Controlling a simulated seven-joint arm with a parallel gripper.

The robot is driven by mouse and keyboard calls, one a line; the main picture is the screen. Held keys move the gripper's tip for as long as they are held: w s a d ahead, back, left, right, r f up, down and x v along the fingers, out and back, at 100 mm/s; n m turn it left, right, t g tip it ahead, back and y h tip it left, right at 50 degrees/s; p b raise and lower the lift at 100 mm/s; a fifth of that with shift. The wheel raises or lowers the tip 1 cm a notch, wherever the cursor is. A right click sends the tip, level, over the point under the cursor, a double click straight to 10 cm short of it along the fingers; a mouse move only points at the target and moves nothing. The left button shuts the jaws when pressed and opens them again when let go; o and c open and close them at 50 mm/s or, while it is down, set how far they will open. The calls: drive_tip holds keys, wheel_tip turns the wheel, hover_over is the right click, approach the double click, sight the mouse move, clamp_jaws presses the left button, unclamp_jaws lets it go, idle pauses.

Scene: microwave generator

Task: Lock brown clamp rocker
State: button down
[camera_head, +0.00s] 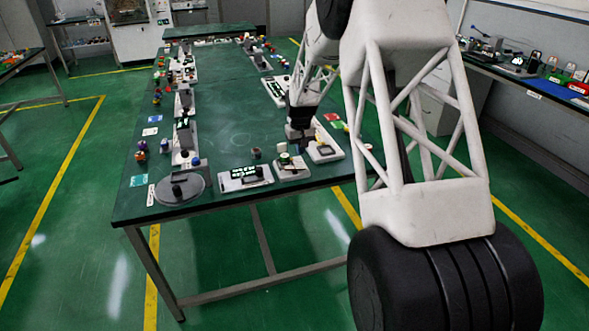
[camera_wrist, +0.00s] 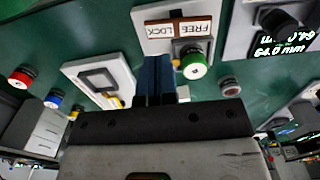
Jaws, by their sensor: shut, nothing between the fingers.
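The brown clamp rocker (camera_wrist: 178,28) sits on a pale base in the wrist view, with LOCK and FREE panels side by side that appear upside down. The rocker's tilt is hard to tell. In the head view, this appears to be the small unit (camera_head: 291,172) near the table's front edge, too small to read. My gripper (camera_wrist: 155,66) is shut and empty, with its fingers beside the base, on the LOCK side. In the head view my gripper (camera_head: 299,134) is above the table, behind the unit; contact cannot be told.
A white unit with a square frame (camera_wrist: 98,79) is left of my fingers in the wrist view. A display unit (camera_wrist: 283,38) stands at right. Red (camera_wrist: 20,77) and blue (camera_wrist: 53,98) buttons lie left. The green table's (camera_head: 235,125) middle is clear.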

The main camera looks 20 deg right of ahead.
drive_tip(key=shift+r, duration=0.5)
drive_tip(key=s+a+r+t, duration=0.1)
drive_tip(key=s+a+r, duration=0.3)
drive_tip(key=s+r, duration=0.65)
drive_tip(key=s+a+r, duration=0.4)
drive_tip(key=s+r, duration=0.4)
drive_tip(key=s, duration=0.6)
drive_tip(key=s+a, duration=0.2)
drive_tip(key=s, duration=1.2)
drive_tip(key=s+a+r+t, duration=0.1)
drive_tip(key=s+a, duration=0.2)
drive_tip(key=s, duration=1.2)
drive_tip(key=shift+r+t, duration=0.3)
drive_tip(key=shift+s, duration=0.1)
